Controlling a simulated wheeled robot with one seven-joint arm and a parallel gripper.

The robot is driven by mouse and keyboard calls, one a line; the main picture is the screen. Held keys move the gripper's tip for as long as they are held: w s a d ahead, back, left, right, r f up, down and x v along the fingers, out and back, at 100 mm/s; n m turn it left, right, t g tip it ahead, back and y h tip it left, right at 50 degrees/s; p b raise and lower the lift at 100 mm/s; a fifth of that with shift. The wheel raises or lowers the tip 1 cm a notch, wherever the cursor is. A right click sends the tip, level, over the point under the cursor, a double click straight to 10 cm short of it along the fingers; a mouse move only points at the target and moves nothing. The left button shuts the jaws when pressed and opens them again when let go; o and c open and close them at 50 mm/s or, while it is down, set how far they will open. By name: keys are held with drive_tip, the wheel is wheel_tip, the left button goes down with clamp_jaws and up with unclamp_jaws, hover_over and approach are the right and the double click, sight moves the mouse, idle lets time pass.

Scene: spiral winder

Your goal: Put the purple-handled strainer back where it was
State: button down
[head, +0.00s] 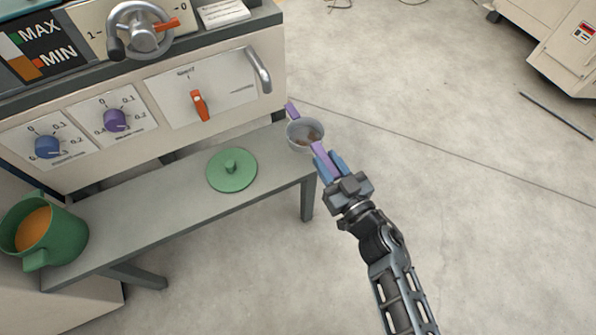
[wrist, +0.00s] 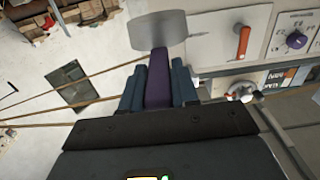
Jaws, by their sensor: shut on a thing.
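The purple-handled strainer (head: 305,134) is at the right end of the grey bench, with its round grey bowl over or just at the bench edge. I cannot tell whether the bowl touches the bench. My gripper (head: 328,163) is shut on its purple handle, with a blue finger on each side. In the wrist view the handle (wrist: 158,80) sits between the fingers of my gripper (wrist: 158,88), and the strainer's grey bowl (wrist: 165,30) shows beyond them. A second purple piece sticks out on the bowl's far side in the head view.
A green lid (head: 231,171) lies on the bench (head: 170,213). A green pot (head: 42,232) with orange contents stands at the bench's left end. The machine panel (head: 160,100) with knobs and a grey handle rises behind. Open floor lies to the right.

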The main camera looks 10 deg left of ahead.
drive_tip(key=shift+w+a+f+b, duration=0.3)
drive_tip(key=shift+a+f+b, duration=0.75)
drive_tip(key=shift+f+b, duration=0.25)
drive_tip(key=shift+w+a+f+b, duration=0.3)
drive_tip(key=shift+a+f+b, duration=0.75)
drive_tip(key=shift+f+b, duration=0.25)
drive_tip(key=shift+w+a+f+b, duration=0.3)
drive_tip(key=shift+a+f+b, duration=0.75)
drive_tip(key=shift+f+b, duration=0.25)
drive_tip(key=shift+f, duration=0.15)
drive_tip(key=c, duration=0.8)
unclamp_jaws()
drive_tip(key=shift+c, duration=0.2)
drive_tip(key=shift+s, duration=0.1)
drive_tip(key=p+v, duration=0.3)
drive_tip(key=v, duration=0.9)
